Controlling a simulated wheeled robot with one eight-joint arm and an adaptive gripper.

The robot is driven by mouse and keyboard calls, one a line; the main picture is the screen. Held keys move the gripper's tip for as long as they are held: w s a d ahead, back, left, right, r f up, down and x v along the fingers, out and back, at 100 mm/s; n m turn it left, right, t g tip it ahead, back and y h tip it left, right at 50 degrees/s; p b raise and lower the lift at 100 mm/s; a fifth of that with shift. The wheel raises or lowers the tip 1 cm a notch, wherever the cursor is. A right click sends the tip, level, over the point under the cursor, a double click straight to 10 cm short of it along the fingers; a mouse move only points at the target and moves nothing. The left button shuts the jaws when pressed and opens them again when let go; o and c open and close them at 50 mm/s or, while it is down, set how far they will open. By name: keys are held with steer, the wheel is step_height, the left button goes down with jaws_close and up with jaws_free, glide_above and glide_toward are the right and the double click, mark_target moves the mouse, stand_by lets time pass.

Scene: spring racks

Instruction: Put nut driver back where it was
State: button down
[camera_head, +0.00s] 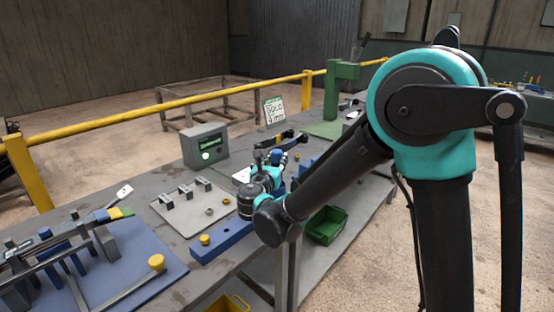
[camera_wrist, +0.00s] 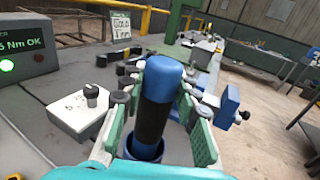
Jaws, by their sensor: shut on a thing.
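The nut driver (camera_wrist: 155,110), with a blue-and-black handle, stands between the pads of my gripper (camera_wrist: 158,105) in the wrist view. The teal fingers are shut on its handle from both sides. A dark blue ring (camera_wrist: 142,152) surrounds the handle's near end; I cannot tell whether it belongs to the driver or a holder. In the head view my gripper (camera_head: 273,165) is low over the middle of the bench, and the driver is mostly hidden by it. A blue rail (camera_head: 222,243) lies just in front, on the bench edge.
A grey box with a lit green screen (camera_head: 205,146) stands behind. A pale plate (camera_head: 190,213) with small grey blocks lies left of my gripper. A blue mat (camera_head: 130,260) with tools is further left. A green post (camera_head: 333,95) stands behind right; a green bin (camera_head: 326,226) sits below.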

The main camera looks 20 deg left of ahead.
steer(key=c, duration=1.1)
jaws_free()
steer(key=shift+f, duration=0.1)
steer(key=shift+c, duration=0.2)
